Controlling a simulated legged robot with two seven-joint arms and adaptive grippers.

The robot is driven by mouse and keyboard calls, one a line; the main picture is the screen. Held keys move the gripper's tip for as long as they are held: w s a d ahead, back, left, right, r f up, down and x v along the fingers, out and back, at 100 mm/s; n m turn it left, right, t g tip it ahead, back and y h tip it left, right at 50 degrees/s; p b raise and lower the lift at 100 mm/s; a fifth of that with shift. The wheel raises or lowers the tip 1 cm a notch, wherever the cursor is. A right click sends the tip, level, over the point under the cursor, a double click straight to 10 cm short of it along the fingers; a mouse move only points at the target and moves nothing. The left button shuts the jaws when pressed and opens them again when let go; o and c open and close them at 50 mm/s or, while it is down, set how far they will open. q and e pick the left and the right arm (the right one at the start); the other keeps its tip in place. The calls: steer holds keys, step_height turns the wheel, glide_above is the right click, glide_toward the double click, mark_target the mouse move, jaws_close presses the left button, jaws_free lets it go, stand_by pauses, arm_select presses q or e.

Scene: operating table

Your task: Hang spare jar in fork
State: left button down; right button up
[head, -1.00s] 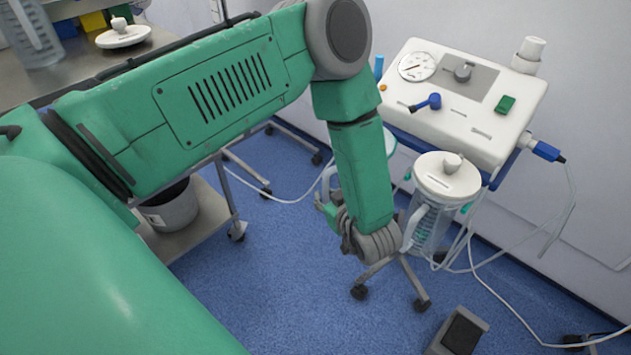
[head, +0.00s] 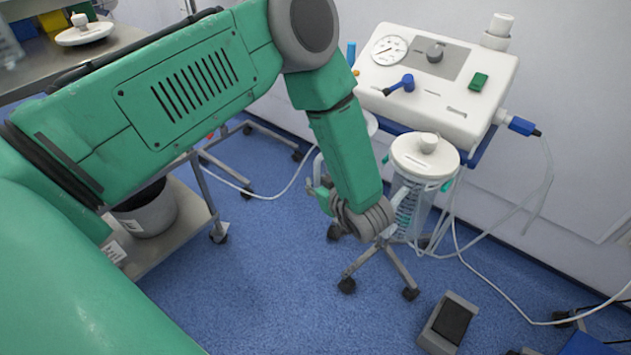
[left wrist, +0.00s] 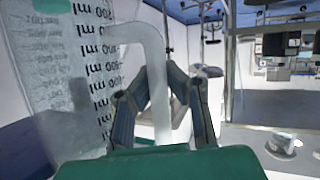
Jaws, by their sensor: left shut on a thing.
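The held jar (head: 408,212) is a clear graduated cylinder with a white knobbed lid (head: 424,156) and a pale handle. It hangs roughly upright at the front of the white suction unit (head: 440,85). In the left wrist view my left gripper (left wrist: 160,75) is shut on the handle, with the jar's scale (left wrist: 95,75) at left. In the head view my wrist hides the fingers. Teal pieces (head: 446,185) show at both sides just below the lid, perhaps the fork's tips; the lid hides the rest, so I cannot tell whether it bears the jar. My right gripper is out of view.
Another white lid (head: 370,124) shows partly behind my forearm. Hoses hang right of the jar. A grey foot pedal (head: 450,322) lies on the blue floor. A steel trolley with a bucket (head: 148,210) stands at left. A white lid-like piece (head: 85,32) lies on the upper-left table.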

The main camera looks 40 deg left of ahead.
arm_select(q)
steer(key=shift+a, duration=0.15)
steer(key=c, duration=1.6)
jaws_free()
steer(key=shift+a+f, duration=0.1)
steer(key=shift+a, duration=0.1)
steer(key=shift+s+d, duration=0.1)
steer(key=shift+d, duration=0.3)
steer(key=v, duration=1.1)
steer(key=shift+s, duration=0.2)
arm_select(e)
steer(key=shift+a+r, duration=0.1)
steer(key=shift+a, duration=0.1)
